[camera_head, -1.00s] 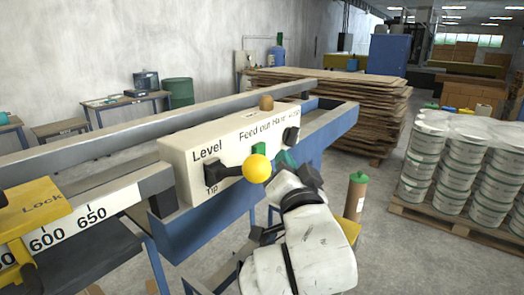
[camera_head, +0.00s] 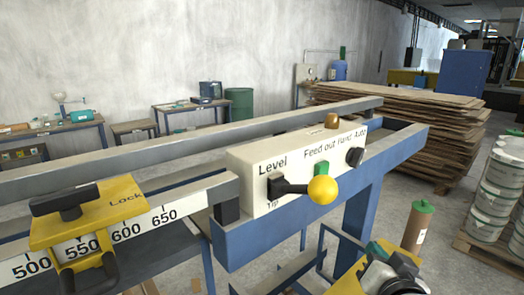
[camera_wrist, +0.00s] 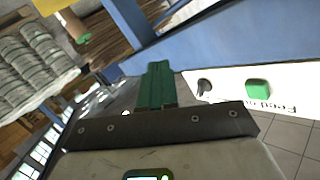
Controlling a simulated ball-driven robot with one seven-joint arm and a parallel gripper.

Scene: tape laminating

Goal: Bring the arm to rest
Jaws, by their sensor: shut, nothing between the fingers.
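My gripper (camera_head: 378,250) shows at the bottom right of the head view, with its teal fingers partly hidden behind the dark hand. In the wrist view, the green fingers (camera_wrist: 157,84) are together and hold nothing. The gripper is below and to the right of the yellow ball knob (camera_head: 322,190), apart from it. The knob sits on a black lever on the white control box (camera_head: 296,160). The box also shows in the wrist view (camera_wrist: 227,85), with a green button (camera_wrist: 258,88) and a black knob (camera_wrist: 204,86).
The blue machine frame (camera_head: 290,226) stands close to my arm. A yellow lock slide (camera_head: 92,212) sits on the ruler rail at left. Buckets (camera_head: 505,190) and stacked boards (camera_head: 440,130) lie beyond; floor shows between.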

